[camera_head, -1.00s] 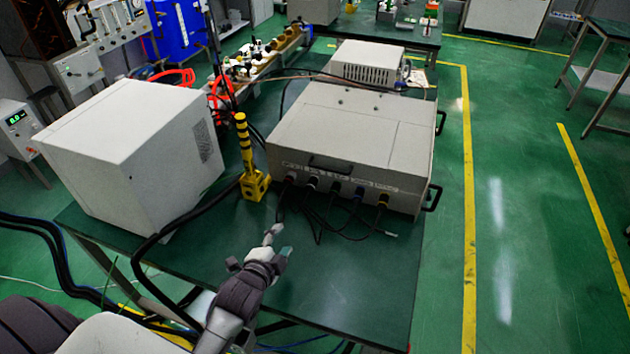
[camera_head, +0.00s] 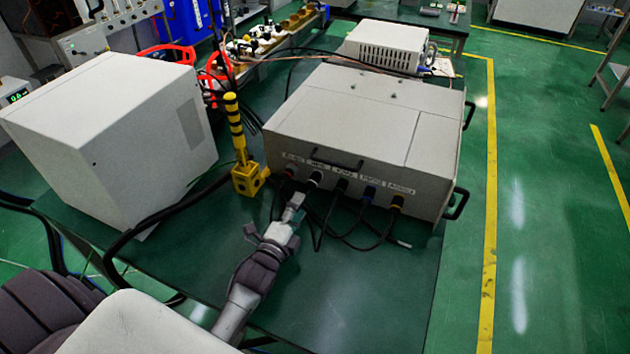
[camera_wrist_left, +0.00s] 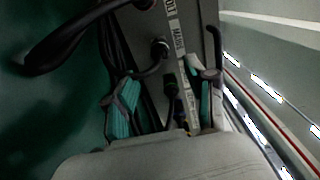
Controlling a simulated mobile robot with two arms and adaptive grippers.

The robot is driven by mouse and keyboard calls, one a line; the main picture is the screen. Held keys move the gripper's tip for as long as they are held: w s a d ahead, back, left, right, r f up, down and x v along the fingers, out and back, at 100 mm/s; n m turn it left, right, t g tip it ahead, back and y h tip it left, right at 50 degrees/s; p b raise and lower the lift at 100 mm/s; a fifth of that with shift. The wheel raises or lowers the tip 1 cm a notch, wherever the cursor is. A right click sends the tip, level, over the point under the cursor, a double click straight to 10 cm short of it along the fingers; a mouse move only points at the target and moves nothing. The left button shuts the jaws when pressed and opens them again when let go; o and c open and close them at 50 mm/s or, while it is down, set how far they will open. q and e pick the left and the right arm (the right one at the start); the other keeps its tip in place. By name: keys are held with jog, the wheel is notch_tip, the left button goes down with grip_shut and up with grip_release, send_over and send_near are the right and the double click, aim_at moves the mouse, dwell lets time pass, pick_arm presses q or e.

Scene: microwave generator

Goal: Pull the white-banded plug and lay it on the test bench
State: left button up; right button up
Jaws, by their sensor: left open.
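The white-banded plug (camera_head: 315,179) sits in the front panel of the grey box (camera_head: 350,130), second from the left in the row of plugs, with a dark cable hanging from it. My left gripper (camera_head: 292,208) is just in front of the panel, below and slightly left of that plug. In the left wrist view its two teal-padded fingers are apart, with dark plugs and cables showing between and beyond them; a plug with a pale ring (camera_wrist_left: 160,48) shows further up. No contact with the plug is clear. The green test bench (camera_head: 365,295) lies below. My right gripper is out of view.
A yellow-and-black post (camera_head: 236,130) on a yellow base stands left of the panel. A large white cabinet (camera_head: 110,140) fills the left of the bench. Loose dark cables hang before the panel. The bench's front right is clear.

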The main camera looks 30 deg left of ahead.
aim_at(309, 187)
pick_arm(q)
jog(key=shift+w, duration=0.4)
jog(key=shift+w+f+b, duration=0.1)
jog(key=shift+w+b, duration=0.6)
jog(key=shift+w, duration=0.4)
jog(key=w+b, duration=0.1)
jog(key=w, duration=0.3)
jog(key=shift+w+a+b, duration=0.2)
jog(key=shift+b, duration=0.15)
jog(key=shift+w, duration=0.75)
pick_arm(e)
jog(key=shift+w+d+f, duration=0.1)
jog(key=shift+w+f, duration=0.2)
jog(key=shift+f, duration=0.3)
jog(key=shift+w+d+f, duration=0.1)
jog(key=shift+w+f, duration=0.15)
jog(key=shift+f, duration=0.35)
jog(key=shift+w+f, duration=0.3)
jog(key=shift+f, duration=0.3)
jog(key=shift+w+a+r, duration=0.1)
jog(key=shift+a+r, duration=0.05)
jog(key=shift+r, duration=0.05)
pick_arm(q)
grip_shut()
jog(key=shift+s, duration=0.15)
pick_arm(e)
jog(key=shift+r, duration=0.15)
